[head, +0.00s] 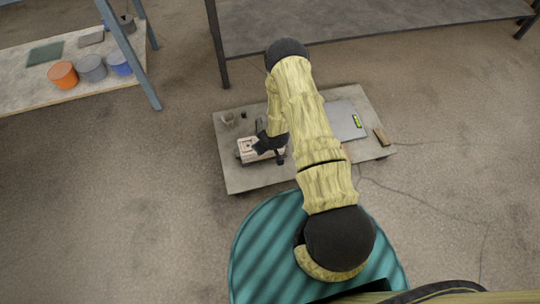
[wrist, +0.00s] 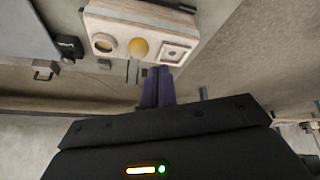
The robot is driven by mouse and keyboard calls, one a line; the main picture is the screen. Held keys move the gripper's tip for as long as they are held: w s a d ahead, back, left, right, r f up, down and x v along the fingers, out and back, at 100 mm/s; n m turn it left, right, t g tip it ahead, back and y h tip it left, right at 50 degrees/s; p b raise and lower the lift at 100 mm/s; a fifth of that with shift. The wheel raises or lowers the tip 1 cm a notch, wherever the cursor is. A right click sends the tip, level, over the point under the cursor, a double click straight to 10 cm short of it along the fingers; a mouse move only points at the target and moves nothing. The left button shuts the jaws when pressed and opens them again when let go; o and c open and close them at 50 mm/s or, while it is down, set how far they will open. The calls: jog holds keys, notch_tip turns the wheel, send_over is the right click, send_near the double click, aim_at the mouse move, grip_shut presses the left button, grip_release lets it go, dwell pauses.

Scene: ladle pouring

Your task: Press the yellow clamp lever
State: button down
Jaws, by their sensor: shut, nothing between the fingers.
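In the wrist view a pale block (wrist: 192,30) carries a yellow rounded part (wrist: 138,47) between a round ring and a square plate. The yellow part looks like the clamp lever, but its shape as a lever is not clear. My gripper (wrist: 158,72) is shut and empty, its dark purple fingers together. The fingertips appear just below the block's lower edge in the picture, a little right of the yellow part. I cannot tell whether they touch the block. In the head view the block (head: 244,146) is on the low table, partly hidden by my gripper (head: 279,158).
The low table (head: 240,180) also holds a grey device (head: 342,122) with a green display, a brown block (head: 381,136) and a small cup (head: 228,119). Orange (head: 63,75) and blue (head: 119,63) pots stand on another table. A grey table (head: 370,22) stands behind.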

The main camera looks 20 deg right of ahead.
jog(key=s+d+r+p, duration=0.1)
jog(key=s+r+p, duration=0.1)
jog(key=s, duration=0.7)
jog(key=shift+s+r+t+p, duration=0.2)
jog(key=shift+r+t+p, duration=0.1)
jog(key=shift+p, duration=0.25)
